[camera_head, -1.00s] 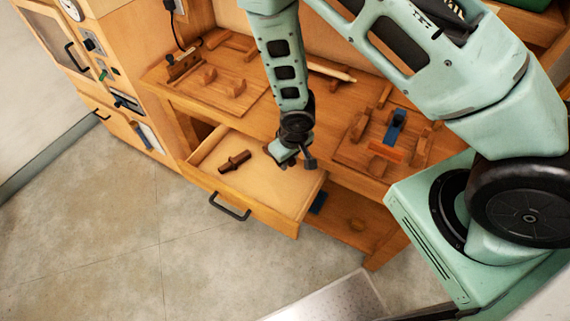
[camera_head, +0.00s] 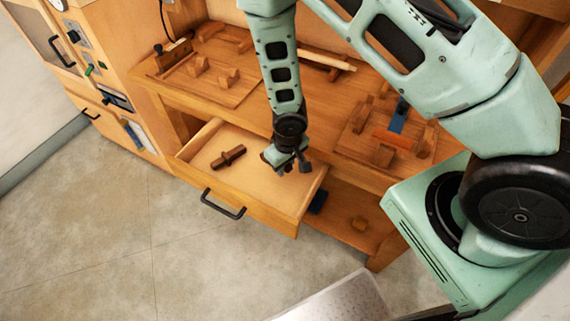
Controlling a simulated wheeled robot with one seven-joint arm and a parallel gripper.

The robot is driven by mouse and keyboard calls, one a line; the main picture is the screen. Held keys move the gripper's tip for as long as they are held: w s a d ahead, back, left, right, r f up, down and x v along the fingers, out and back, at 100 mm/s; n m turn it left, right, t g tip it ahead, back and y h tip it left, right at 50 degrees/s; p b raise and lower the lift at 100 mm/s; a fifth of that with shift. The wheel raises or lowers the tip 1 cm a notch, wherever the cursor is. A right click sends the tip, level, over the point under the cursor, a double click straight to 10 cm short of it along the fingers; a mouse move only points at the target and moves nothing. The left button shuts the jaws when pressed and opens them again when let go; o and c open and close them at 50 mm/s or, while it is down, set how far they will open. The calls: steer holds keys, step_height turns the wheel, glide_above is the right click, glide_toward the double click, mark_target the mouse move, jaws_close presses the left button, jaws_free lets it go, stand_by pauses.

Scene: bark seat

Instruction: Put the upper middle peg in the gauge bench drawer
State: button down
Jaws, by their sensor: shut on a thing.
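The gauge bench drawer (camera_head: 257,204) is pulled out at the middle of the view, its inside open to above. A dark brown peg (camera_head: 228,157) with a thicker middle lies in it, toward the left. My gripper (camera_head: 287,168) points down over the drawer's right part, to the right of that peg and apart from it. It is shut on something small. The arm's end mostly hides what it holds, so I cannot tell its shape or which peg it is. I cannot tell the height above the drawer floor.
The bench top holds a left wooden board (camera_head: 205,84) with blocks, and a right board (camera_head: 360,150) with blocks, a blue piece (camera_head: 399,119) and an orange bar (camera_head: 394,140). A pale rod (camera_head: 325,60) lies behind. The drawer's black handle (camera_head: 222,205) sticks out in front.

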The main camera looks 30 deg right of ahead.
steer(key=shift+f+b, duration=1.95)
steer(key=shift+f, duration=0.85)
steer(key=c, duration=1.2)
jaws_free()
steer(key=shift+r, duration=0.1)
steer(key=r, duration=0.5)
steer(key=r+p, duration=0.1)
steer(key=r, duration=0.4)
steer(key=s+r, duration=0.1)
steer(key=r, duration=0.5)
steer(key=shift+d, duration=0.15)
steer(key=s+a+r+n, duration=0.2)
steer(key=s+a+r, duration=0.1)
steer(key=s+r, duration=0.6)
steer(key=s+a+r+n, duration=0.2)
steer(key=s+a+r, duration=0.2)
steer(key=s+r, duration=0.4)
steer(key=shift+s+r+n+g+p, duration=0.3)
steer(key=shift+s+r+g+p, duration=0.05)
steer(key=shift+s+r+g, duration=0.05)
